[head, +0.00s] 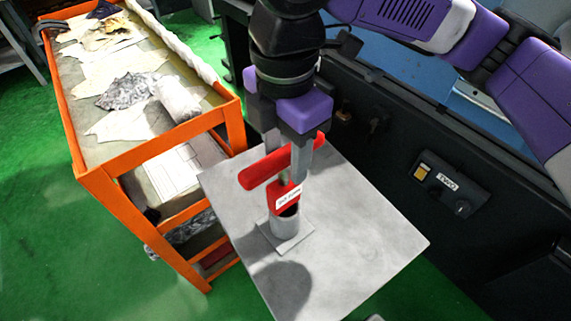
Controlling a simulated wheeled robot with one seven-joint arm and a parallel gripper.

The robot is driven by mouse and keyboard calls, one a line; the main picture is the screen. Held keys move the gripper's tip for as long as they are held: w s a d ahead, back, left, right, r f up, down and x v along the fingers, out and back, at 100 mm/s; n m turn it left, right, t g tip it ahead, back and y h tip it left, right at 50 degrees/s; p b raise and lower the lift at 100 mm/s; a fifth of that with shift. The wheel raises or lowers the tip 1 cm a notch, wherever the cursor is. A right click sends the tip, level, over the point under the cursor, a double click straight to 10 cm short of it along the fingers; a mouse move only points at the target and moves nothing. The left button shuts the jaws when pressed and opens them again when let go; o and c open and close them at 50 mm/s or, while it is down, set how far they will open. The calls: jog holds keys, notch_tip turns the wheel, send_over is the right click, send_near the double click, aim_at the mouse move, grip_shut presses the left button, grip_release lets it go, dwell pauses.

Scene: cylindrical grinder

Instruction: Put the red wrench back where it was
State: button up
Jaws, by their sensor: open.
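The red wrench (262,171) has a T shape, with a crossbar on top and a red lower part carrying a white label. It stands roughly upright, its lower end at the mouth of a grey cylindrical holder (284,224) with a square foot. How deep it sits is hidden. My gripper (289,164) is above the holder and points down, its fingers open. The fingers are at the crossbar, one passing in front of it and the other partly hidden behind it. I cannot tell whether they touch the wrench.
The holder stands on a small grey table (377,236) with free room around it. An orange-framed cart (163,146) with papers and crumpled sheets is at the left. A dark machine front (400,140) with a small panel (449,190) borders the table at the right.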

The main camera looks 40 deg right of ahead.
notch_tip(320, 180, up, 8)
jog(key=shift+r, duration=0.1)
dwell(0.7)
